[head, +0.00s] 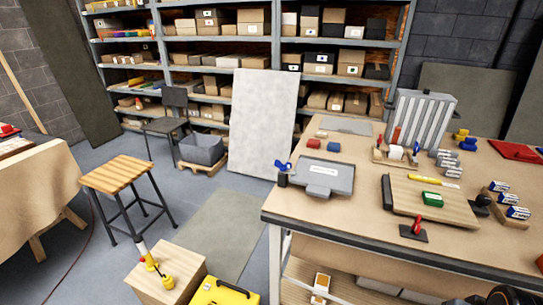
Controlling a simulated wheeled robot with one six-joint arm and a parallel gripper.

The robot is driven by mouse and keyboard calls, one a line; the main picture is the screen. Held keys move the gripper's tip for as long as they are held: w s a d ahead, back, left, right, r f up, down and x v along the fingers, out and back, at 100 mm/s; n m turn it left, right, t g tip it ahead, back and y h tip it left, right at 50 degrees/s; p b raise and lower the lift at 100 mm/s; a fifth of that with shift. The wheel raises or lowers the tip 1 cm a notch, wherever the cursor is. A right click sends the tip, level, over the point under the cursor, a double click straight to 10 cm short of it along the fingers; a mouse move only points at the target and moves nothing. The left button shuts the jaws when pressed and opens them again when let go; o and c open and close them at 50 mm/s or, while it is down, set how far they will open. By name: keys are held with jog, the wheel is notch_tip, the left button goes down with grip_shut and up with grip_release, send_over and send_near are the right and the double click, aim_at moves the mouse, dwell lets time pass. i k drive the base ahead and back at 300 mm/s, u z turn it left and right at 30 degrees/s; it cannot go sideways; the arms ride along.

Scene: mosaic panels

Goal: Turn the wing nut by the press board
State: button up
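A blue wing nut (284,165) sits on top of a short dark post at the left edge of the workbench (345,222). It stands just left of a grey flat board (336,176) with a white label, which seems to be the press board. Nothing is touching the wing nut. The wing nut is small here, so its thread and exact angle cannot be made out. My gripper is not clearly in view; a dark rounded shape at the bottom right edge cannot be identified.
A stool (119,174), a wooden box and a yellow case (222,294) stand left of the bench.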

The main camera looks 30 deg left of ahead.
aim_at(283, 169)
jog(key=u, duration=0.95)
jog(key=i, duration=0.95)
jog(key=u, duration=1)
